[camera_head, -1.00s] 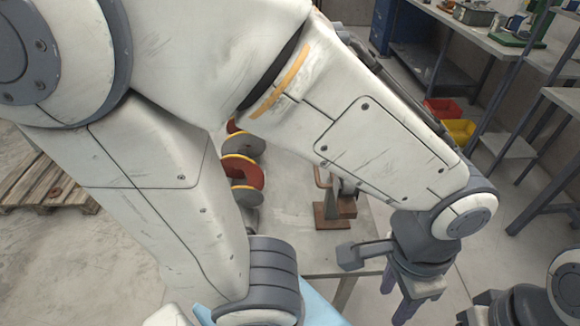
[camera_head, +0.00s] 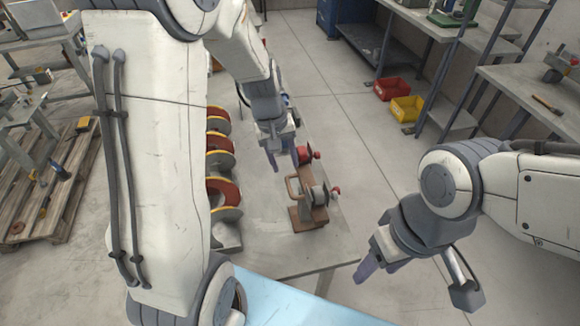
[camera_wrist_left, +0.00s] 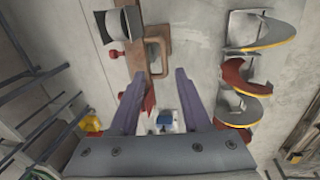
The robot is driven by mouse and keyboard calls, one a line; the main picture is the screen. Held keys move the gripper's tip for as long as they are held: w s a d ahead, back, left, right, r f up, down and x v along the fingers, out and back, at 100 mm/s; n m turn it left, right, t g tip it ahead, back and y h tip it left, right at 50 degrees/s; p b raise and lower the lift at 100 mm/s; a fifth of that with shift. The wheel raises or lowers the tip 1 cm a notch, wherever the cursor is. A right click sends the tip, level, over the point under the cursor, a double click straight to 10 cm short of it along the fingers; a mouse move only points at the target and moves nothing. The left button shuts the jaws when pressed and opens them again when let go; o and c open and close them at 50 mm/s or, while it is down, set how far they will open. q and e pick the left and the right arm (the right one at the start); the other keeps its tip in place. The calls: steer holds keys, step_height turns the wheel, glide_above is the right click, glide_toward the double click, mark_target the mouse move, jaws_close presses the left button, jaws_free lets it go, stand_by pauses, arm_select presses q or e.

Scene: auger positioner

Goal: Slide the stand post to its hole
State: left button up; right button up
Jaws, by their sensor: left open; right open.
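The positioner stand (camera_head: 311,215) stands on the table, a rust-brown base with a copper loop handle, a grey round part and red knobs. I cannot clearly single out its post or the hole. In the left wrist view the brown bar (camera_wrist_left: 137,28) and copper loop (camera_wrist_left: 163,33) lie beyond the fingertips. My left gripper (camera_head: 281,167) is open and empty above the table, just behind and left of the stand. Its two fingers show apart in the left wrist view (camera_wrist_left: 159,73). My right gripper (camera_head: 374,268) is open, right of the table's near corner, away from the stand.
A red and yellow auger spiral (camera_head: 222,160) lies along the table's left side; it also shows in the left wrist view (camera_wrist_left: 240,92). Bare table (camera_head: 270,235) lies between auger and stand. Red (camera_head: 391,89) and yellow (camera_head: 406,109) bins sit on the floor beyond.

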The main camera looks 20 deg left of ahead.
mark_target(290, 188)
arm_select(q)
steer(key=f, duration=0.3)
steer(key=w+f, duration=0.1)
steer(key=f, duration=0.6)
steer(key=shift+w+d+f, duration=0.2)
steer(key=shift+w+f, duration=0.05)
jaws_close()
steer(key=shift+r, duration=0.1)
stand_by(1.0)
